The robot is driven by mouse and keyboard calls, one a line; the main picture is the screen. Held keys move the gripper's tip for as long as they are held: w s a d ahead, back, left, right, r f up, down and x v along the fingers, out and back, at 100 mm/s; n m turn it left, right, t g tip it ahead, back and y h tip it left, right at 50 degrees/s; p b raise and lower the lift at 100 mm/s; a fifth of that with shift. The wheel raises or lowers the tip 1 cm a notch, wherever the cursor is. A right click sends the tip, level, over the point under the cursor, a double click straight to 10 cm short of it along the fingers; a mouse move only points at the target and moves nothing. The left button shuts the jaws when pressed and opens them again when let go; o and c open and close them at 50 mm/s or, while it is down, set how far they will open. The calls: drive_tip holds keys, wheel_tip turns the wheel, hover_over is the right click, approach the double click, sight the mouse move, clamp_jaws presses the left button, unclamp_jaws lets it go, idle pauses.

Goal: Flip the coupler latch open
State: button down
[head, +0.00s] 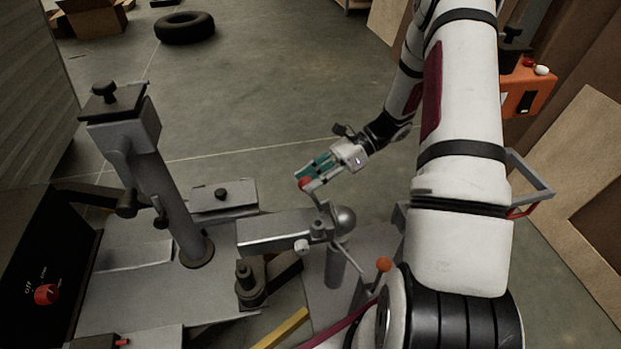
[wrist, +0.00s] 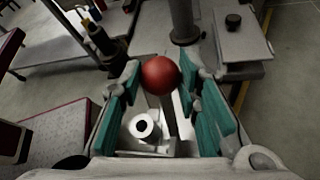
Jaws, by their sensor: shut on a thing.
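The coupler (head: 270,235) is a grey metal bar in the middle of the head view, its right end next to a round grey ball (head: 343,218). The coupler latch is a thin lever rising from that end, tipped with a red ball knob (head: 305,184). My gripper (head: 312,178) comes down from the upper right and is shut on the latch at its knob. In the wrist view the red knob (wrist: 160,75) lies between the teal finger pads of my gripper (wrist: 161,90). The fingers partly hide the lever below the knob.
A grey jack post (head: 160,175) stands upright left of the coupler. An orange-knobbed lever (head: 383,265) stands at its lower right. A black box with a red switch (head: 46,294) is at lower left. Open floor lies behind, with a tire (head: 184,27).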

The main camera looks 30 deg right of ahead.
drive_tip(key=c, duration=1.2)
unclamp_jaws()
drive_tip(key=shift+s+d+f, duration=0.15)
drive_tip(key=shift+d+f, duration=0.1)
drive_tip(key=shift+d, duration=0.05)
drive_tip(key=shift+a+r, duration=0.1)
drive_tip(key=shift+r, duration=0.1)
drive_tip(key=shift+r, duration=0.3)
wheel_tip(320, 180, up, 9)
drive_tip(key=shift+r, duration=0.1)
